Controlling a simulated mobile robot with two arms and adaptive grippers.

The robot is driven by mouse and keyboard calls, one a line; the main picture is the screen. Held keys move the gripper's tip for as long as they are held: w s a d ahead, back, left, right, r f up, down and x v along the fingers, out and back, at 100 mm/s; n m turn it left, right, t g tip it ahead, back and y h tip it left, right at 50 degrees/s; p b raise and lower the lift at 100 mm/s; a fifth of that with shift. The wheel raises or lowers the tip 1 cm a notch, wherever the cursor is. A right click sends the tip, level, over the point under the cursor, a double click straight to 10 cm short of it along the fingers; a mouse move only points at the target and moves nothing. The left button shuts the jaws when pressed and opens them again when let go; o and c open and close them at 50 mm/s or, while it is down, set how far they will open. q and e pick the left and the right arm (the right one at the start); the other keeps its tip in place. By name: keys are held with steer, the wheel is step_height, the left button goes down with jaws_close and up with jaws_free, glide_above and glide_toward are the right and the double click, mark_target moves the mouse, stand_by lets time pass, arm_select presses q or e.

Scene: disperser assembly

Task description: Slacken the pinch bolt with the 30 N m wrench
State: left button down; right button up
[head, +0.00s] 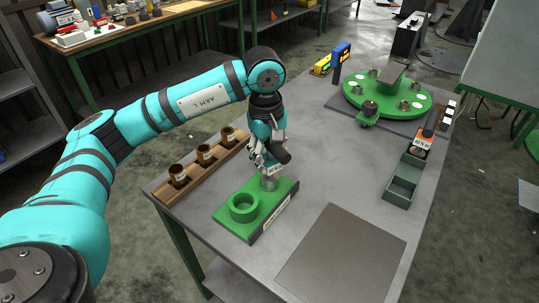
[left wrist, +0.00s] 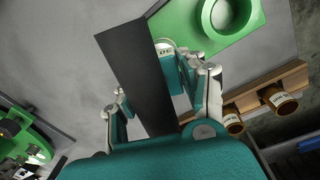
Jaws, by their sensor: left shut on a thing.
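My left gripper (head: 268,162) is low over the green block (head: 228,216), at its silver cylinder (head: 269,183). I cannot tell whether this bar is the 30 N m wrench. A round pale top with small dark marks (left wrist: 164,46) shows just beyond the fingers, partly hidden by the bar. The green block also carries an open green ring (head: 243,207). I cannot make out the pinch bolt. My right gripper is not in view.
A wooden rack (head: 195,172) with brown jars stands left of the green block. A bare grey plate (head: 342,258) lies at the front right. A green turntable (head: 387,96) stands at the back, with a grey-green bin (head: 402,190) at the right edge. The table's middle is clear.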

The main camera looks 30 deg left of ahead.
arm_select(q)
steer(key=shift+r, duration=0.25)
steer(key=shift+r+p, duration=1.45)
steer(key=shift+r, duration=0.9)
steer(key=shift+f, duration=0.1)
